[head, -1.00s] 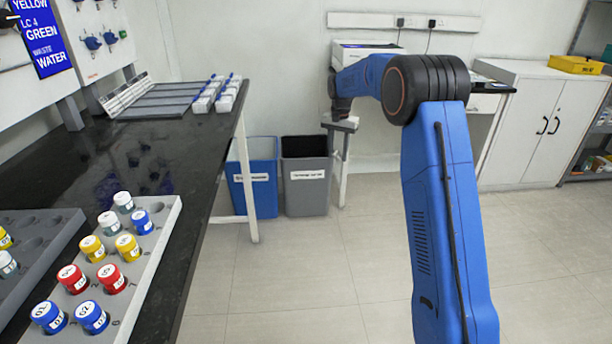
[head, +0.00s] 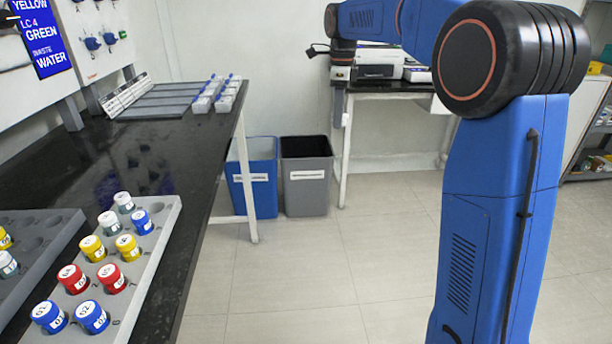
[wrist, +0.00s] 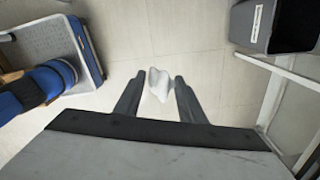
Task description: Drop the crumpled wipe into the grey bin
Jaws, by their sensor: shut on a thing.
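The crumpled wipe (wrist: 158,86) is white and sits between the two dark fingers of my gripper (wrist: 158,80) in the wrist view, shut on it. Pale floor tiles show below the wipe. The grey bin (head: 306,188) stands on the floor beside the blue bin in the head view, with a white label and an open top. It also shows in the wrist view (wrist: 250,22) at the upper right, apart from the wipe. In the head view my arm's end is at the top centre, and I cannot make out the wipe there.
The blue bin (head: 262,190) stands left of the grey one, close to the leg of the black bench (head: 150,150). A rack of coloured-cap bottles (head: 150,250) lies on that bench. A table with devices (head: 400,88) is behind. The floor (head: 330,270) in front is clear.

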